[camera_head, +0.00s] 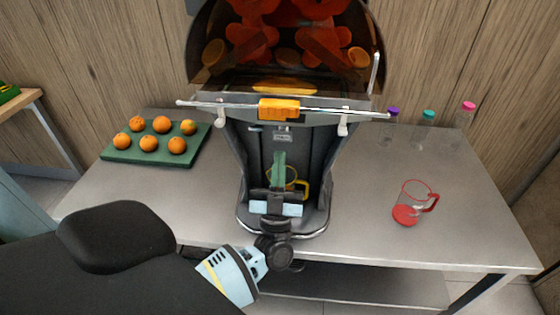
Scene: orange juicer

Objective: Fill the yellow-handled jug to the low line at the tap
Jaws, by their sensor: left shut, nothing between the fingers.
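The yellow-handled jug (302,186) stands in the bay of the juicer (240,170), under its spout area. Only its yellow handle and part of its yellow rim show; my left gripper hides most of the rest. My left gripper (279,160) reaches into the bay from the front, its green fingers shut and empty, in front of the jug. I cannot tell whether they touch the jug or the tap behind. The low line and the juice level are not visible. My right gripper is not in view.
A red-handled jug (407,214) stands on the metal table (375,180) to the right. Bottles with purple, teal and pink caps (469,105) stand at the back right. A green tray (150,157) with several oranges lies at the left. The table between juicer and red-handled jug is clear.

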